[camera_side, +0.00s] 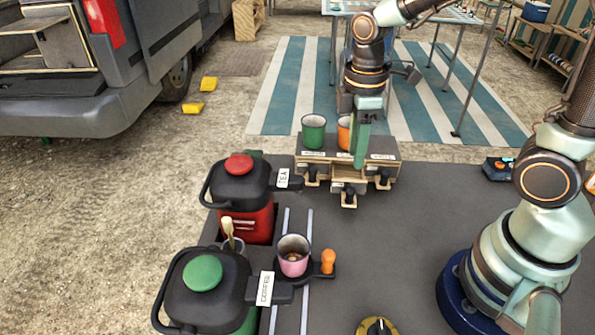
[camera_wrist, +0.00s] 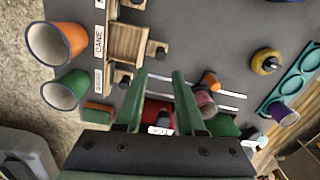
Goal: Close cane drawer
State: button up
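The drawer box (camera_side: 385,150) stands at the far end of the dark counter, with three black-knobbed drawers in its front. The middle drawer (camera_side: 348,190) is pulled out beyond its neighbours. In the wrist view, the pulled-out wooden drawer (camera_wrist: 127,45) lies beside the label CANE (camera_wrist: 98,40), and its inside looks empty. Its black knob (camera_wrist: 160,52) points away from the box. My gripper (camera_side: 361,165) points down in front of the box in the side view. Its green fingers (camera_wrist: 160,76) are apart with nothing between them, and the open drawer is to their upper left in the wrist view.
A green mug (camera_side: 313,132) and an orange mug (camera_side: 344,133) stand on the box. A red tea canister (camera_side: 252,220), a green coffee canister (camera_side: 215,290) and a pink cup (camera_side: 293,262) stand nearer the camera. The counter right of the cup is mostly clear.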

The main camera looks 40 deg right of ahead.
aim_at(351, 189)
notch_tip(351, 189, down, 10)
jog(key=shift+s+f, duration=0.1)
dwell(0.4)
grip_shut()
dwell(1.3)
